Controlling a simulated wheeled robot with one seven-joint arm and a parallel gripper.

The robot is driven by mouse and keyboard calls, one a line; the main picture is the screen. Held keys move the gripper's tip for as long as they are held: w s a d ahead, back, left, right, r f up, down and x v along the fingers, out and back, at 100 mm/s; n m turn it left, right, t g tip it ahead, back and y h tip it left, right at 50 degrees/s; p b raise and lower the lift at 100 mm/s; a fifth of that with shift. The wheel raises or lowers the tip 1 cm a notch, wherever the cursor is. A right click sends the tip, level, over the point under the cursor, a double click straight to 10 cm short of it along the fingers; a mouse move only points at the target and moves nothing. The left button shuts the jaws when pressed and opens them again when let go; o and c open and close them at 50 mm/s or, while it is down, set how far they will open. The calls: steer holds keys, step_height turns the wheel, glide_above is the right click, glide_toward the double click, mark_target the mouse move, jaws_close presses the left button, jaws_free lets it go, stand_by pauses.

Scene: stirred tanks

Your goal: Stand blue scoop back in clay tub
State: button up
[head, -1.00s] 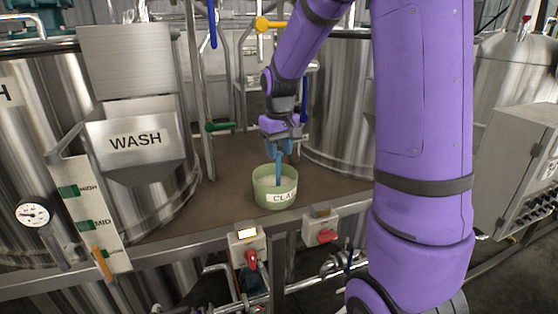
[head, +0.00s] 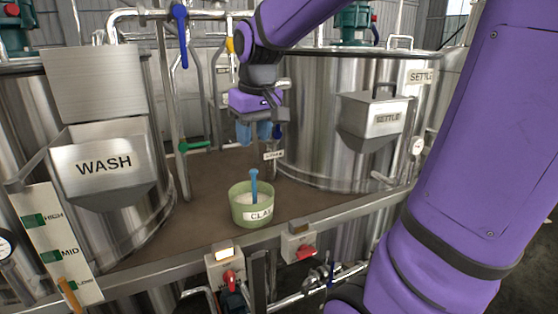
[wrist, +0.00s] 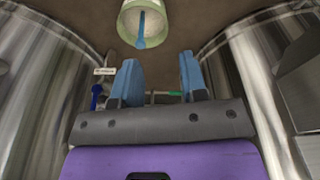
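The blue scoop (head: 254,184) stands upright in the green clay tub (head: 238,213), its handle rising above the rim. The tub sits on the brown deck between the two tanks and holds pale material. In the wrist view the scoop (wrist: 141,32) lies inside the tub (wrist: 124,26) at the top, beyond my fingertips. My gripper (head: 259,138) is above the tub and clear of the scoop. In the wrist view its blue fingers (wrist: 156,70) are spread apart with nothing between them.
The tank with the WASH hopper (head: 105,165) stands left, and the tank with the SETTLE hopper (head: 378,118) right. A pipe with a green handle (head: 195,146) rises behind the tub. Switch boxes with red knobs (head: 230,277) line the deck's front rail. The deck around the tub is bare.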

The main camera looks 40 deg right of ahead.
steer(key=s+a+t, duration=0.1)
steer(key=s+a, duration=0.2)
steer(key=s, duration=0.4)
steer(key=s+a+t, duration=0.2)
steer(key=s, duration=0.6)
steer(key=shift+a+n, duration=0.3)
steer(key=shift+a, duration=0.1)
steer(key=shift+w, duration=0.1)
